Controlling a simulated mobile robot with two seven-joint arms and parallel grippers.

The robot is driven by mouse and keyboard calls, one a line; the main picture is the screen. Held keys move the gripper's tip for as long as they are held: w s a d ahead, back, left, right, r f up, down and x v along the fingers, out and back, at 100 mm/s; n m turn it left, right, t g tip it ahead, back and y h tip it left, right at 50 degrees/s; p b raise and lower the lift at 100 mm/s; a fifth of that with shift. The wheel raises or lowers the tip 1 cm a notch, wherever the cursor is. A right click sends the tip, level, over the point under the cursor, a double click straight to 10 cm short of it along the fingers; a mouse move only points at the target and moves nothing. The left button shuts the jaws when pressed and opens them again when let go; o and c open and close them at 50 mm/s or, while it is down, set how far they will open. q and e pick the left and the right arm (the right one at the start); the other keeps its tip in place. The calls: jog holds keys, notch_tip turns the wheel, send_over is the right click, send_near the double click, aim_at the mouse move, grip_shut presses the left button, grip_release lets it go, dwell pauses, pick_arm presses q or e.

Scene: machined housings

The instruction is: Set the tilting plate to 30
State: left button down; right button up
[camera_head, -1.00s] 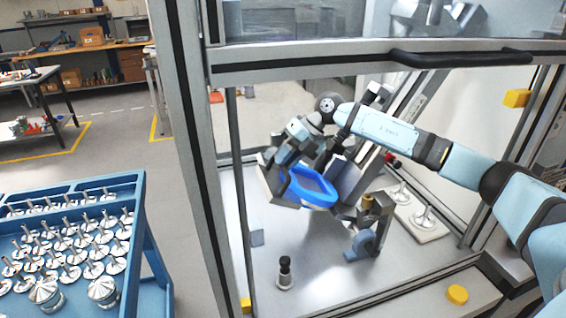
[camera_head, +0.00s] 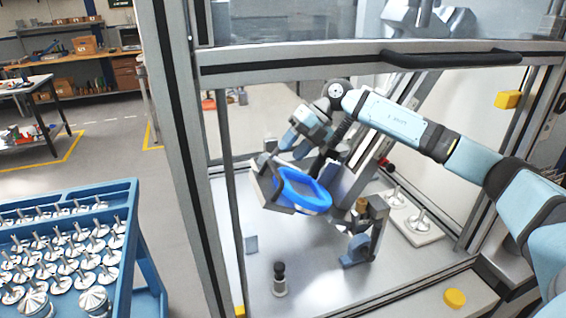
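The tilting plate (camera_head: 272,194) is a grey plate inside the machine enclosure, carrying a bright blue oval ring (camera_head: 325,203). It leans at a slant; I cannot read its angle, and no scale is legible. My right arm comes in from the right, and its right gripper (camera_head: 274,160) is at the plate's upper left edge, pointing down and left. The fingers are small and partly hidden against the plate, so I cannot tell whether they are closed on it. My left gripper is not in view.
A black-topped knob (camera_head: 279,270) stands on the enclosure floor. A bracket (camera_head: 362,245) is right of the plate. Metal parts on a pale block (camera_head: 412,229) stand further right. The enclosure frame (camera_head: 300,70) surrounds the arm. A blue cart (camera_head: 128,235) with several metal parts is at left.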

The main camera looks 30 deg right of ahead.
jog(key=b+v, duration=0.1)
jog(key=v, duration=0.8)
dwell(0.3)
